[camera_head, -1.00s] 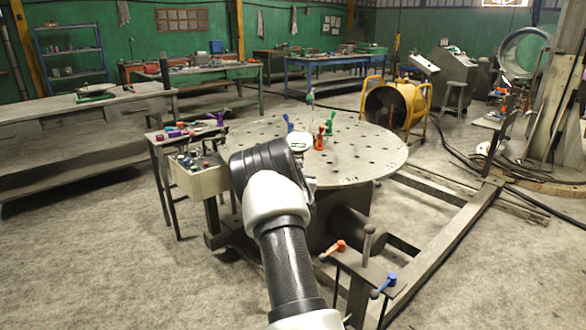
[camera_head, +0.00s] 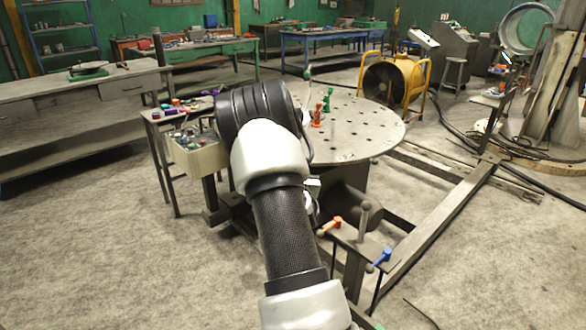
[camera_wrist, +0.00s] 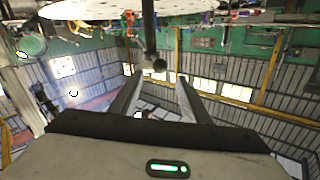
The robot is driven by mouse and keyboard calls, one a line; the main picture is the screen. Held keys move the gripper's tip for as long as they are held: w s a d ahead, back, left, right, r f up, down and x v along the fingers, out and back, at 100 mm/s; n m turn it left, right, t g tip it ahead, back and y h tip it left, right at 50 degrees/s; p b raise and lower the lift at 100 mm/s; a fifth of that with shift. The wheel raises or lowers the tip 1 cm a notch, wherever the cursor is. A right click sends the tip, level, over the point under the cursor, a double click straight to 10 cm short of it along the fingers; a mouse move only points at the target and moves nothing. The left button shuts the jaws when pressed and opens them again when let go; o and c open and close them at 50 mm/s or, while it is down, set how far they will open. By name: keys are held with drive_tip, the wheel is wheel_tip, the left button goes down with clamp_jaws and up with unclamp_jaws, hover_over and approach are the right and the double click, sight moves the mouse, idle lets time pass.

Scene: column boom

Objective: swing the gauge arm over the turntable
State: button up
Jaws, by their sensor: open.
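The turntable (camera_head: 365,135) is a round grey plate with holes, in the middle of the head view; my arm covers its left part. Its pale edge also seems to show at the upper left of the wrist view (camera_wrist: 95,10), which looks upside down. My gripper (camera_wrist: 158,82) is open, its two dark fingers apart. A dark rod with a round knob (camera_wrist: 154,62) shows between and beyond the fingertips; I cannot tell whether they touch. I cannot tell whether this rod belongs to the gauge arm. My fingers are hidden behind my arm in the head view.
Red and green clamps (camera_head: 318,112) stand on the turntable. A bracket with orange and blue handles (camera_head: 350,240) and a grey knobbed post (camera_head: 364,218) is in front. A yellow fan (camera_head: 388,80) stands behind. Floor at left is clear.

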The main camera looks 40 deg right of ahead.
drive_tip(key=shift+v, duration=2.3)
